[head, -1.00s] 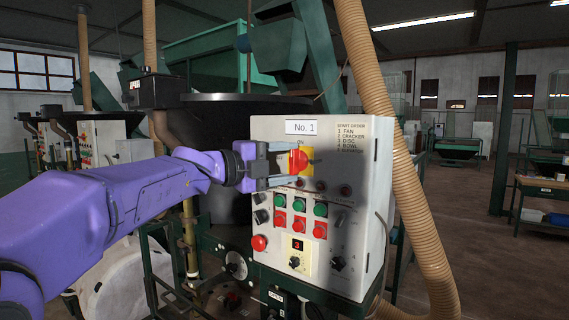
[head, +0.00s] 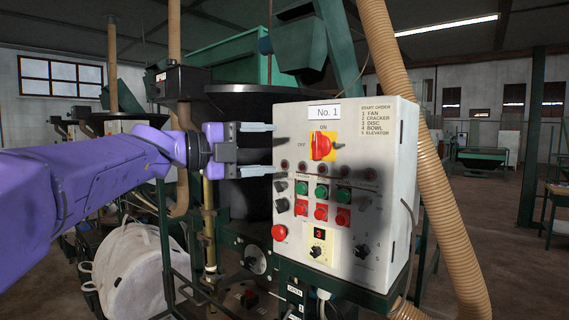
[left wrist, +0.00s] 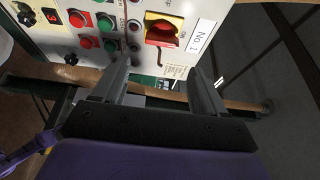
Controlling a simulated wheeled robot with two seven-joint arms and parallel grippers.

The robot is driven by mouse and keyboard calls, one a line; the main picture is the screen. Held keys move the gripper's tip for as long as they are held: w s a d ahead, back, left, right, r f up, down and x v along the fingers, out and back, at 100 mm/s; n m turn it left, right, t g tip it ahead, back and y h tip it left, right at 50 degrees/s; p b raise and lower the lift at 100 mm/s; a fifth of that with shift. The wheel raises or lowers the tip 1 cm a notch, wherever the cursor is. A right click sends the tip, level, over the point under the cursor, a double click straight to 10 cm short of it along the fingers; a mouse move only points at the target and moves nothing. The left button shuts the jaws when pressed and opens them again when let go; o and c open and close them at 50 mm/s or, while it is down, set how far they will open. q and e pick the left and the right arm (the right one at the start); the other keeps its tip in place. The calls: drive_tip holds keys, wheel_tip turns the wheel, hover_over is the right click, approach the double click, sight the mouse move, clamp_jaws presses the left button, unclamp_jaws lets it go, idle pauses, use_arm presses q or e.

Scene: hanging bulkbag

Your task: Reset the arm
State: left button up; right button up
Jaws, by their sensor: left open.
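My purple left arm comes in from the left in the head view. Its gripper (head: 272,149) is open and empty, with two grey fingers pointing right, in front of the left part of the control panel (head: 385,115). The red rotary switch (head: 322,147) on its yellow plate is just right of the fingertips, apart from them. In the left wrist view the open fingers (left wrist: 160,85) point at the panel, and the red switch (left wrist: 163,32) shows beyond them. My right gripper is not in view.
Below the switch are green buttons (head: 322,192), red buttons (head: 321,212) and a red stop button (head: 279,233). A beige ribbed hose (head: 425,160) runs down the panel's right side. A white bulk bag (head: 130,270) sits low at left. Open floor lies at right.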

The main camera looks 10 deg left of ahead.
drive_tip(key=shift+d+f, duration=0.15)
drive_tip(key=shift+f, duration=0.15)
